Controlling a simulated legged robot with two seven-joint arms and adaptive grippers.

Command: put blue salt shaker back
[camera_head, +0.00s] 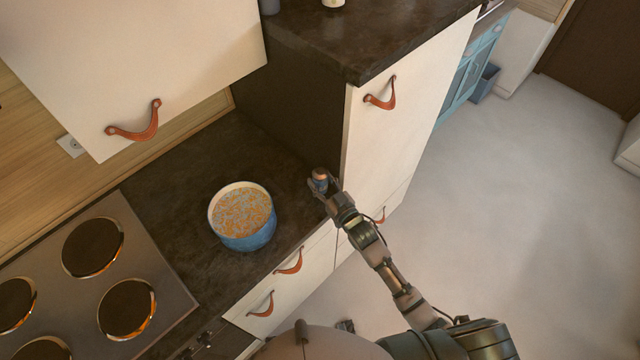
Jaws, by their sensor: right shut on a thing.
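The blue salt shaker (320,176) is small, with a brownish top, and is partly hidden by the fingers around it. My right gripper (322,187) is shut on it near the right end of the dark counter (180,190), close to the tall white cabinet. I cannot tell whether the shaker touches the counter. My left gripper is not in view.
A blue pot (247,237) with orange and bluish bits stands left of my right gripper. A stove (165,280) lies further left. The tall cabinet (390,150) has a dark top (370,35) bearing two cut-off items. A wall cupboard (130,60) overhangs the counter.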

